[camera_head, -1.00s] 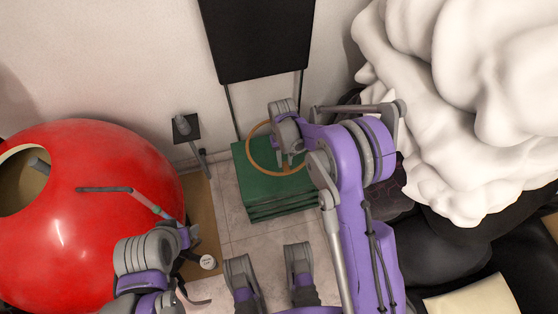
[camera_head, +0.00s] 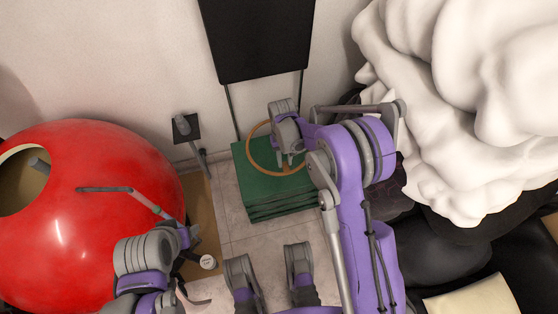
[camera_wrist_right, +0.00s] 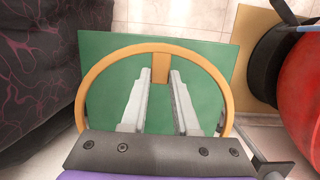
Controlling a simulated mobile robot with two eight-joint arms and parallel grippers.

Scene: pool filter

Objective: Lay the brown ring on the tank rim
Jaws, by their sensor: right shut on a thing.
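The brown ring (camera_head: 252,159) is over the top of a stack of green boxes (camera_head: 246,194) in the head view. In the right wrist view the ring (camera_wrist_right: 218,78) shows as a wide hoop with a short tab (camera_wrist_right: 160,68) on its inner side. My right gripper (camera_wrist_right: 160,75) is shut on this tab. I cannot tell whether the ring touches the green top. The red tank (camera_head: 110,225) is at the left, with a pale rim (camera_head: 46,165) around its round opening. My left gripper (camera_head: 187,237) is low in front of the tank; its fingers do not show clearly.
A black panel (camera_head: 258,40) on thin legs stands behind the green boxes. A small dark stand (camera_head: 186,128) is between tank and boxes. A large white lumpy mass (camera_head: 470,90) fills the right side. Pale floor (camera_head: 232,228) is clear in front of the boxes.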

